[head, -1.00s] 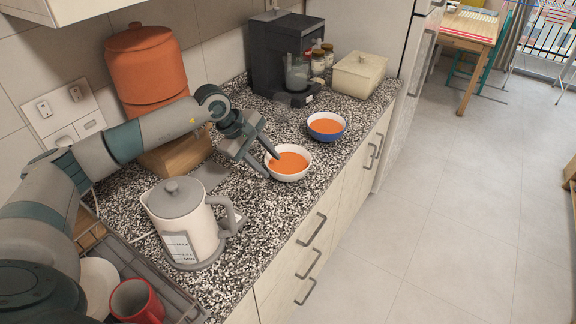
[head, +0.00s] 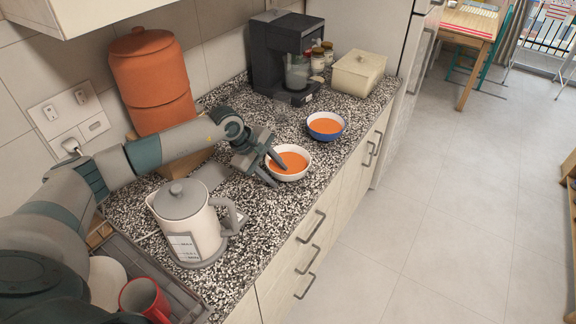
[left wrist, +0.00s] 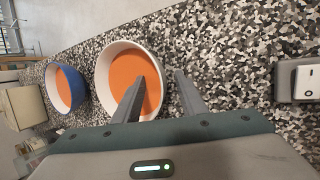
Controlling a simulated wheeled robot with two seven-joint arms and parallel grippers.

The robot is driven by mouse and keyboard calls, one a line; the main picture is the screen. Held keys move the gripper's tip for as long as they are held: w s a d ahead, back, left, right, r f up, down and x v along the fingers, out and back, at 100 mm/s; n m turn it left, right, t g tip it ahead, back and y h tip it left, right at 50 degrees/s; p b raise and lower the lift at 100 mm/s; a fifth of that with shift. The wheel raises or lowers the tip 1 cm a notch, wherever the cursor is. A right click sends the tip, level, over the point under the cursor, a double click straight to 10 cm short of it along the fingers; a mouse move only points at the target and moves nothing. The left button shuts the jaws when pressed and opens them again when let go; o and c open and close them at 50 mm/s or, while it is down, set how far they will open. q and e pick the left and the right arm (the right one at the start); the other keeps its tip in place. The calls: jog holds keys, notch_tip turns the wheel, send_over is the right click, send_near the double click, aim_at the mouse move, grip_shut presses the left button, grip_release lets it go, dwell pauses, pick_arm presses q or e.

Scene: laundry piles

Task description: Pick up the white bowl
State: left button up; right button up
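The white bowl (head: 291,179), filled with orange soup, stands upright on the speckled counter near its front edge. It also shows in the left wrist view (left wrist: 101,72). My left gripper (head: 279,175) is open at the bowl's near side. In the left wrist view its fingers (left wrist: 160,78) straddle the rim: one reaches over the soup, the other is outside the bowl above the counter. Whether either finger touches the bowl I cannot tell. My right gripper is not in view.
A blue bowl (head: 327,132) of orange soup stands just beyond the white bowl. A kettle (head: 190,225) stands nearer me, close to my left arm. A coffee machine (head: 280,55), jars and a cream box (head: 358,74) are at the back. A red mug (head: 144,297) is in front.

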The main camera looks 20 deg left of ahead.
pick_arm(q)
grip_shut()
jog(key=shift+w+r, duration=0.1)
jog(key=shift+r+b, duration=0.5)
jog(key=shift+r, duration=0.05)
notch_tip(320, 180, up, 2)
jog(key=shift+r+b, duration=0.1)
jog(key=shift+b, duration=0.7)
jog(key=s+d+r+b, duration=0.1)
jog(key=d+r+b, duration=0.3)
jog(key=d+r, duration=0.3)
jog(key=shift+s+d+r+b, duration=0.25)
jog(key=shift+d+r+b, duration=0.15)
jog(key=shift+d, duration=1.9)
